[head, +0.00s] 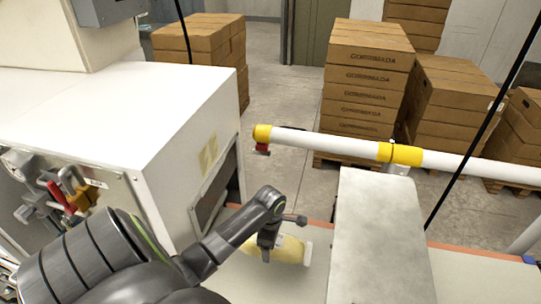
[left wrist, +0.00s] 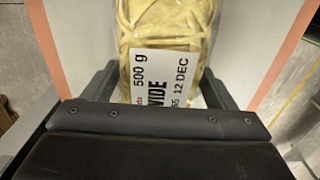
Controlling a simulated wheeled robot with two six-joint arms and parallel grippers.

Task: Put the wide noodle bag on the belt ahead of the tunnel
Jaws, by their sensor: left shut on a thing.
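The wide noodle bag (head: 290,249) is a clear pack of pale yellow noodles. Its white label reads "500 g", "WIDE" and "12 DEC" in the left wrist view (left wrist: 165,35). My left gripper (head: 268,248) is shut on the bag, with a finger on each side of it in the left wrist view (left wrist: 158,85). The bag is over the pale belt (head: 240,275); I cannot tell whether it touches it. The tunnel (head: 216,185) is the dark opening in the white machine, left of the bag. My right gripper is not in view.
A grey metal panel (head: 380,235) stands right of the bag. A white rail with yellow collars (head: 335,146) runs behind the belt. Stacked cartons (head: 365,80) stand on pallets beyond. Red-handled fittings (head: 70,190) are on the machine's near side.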

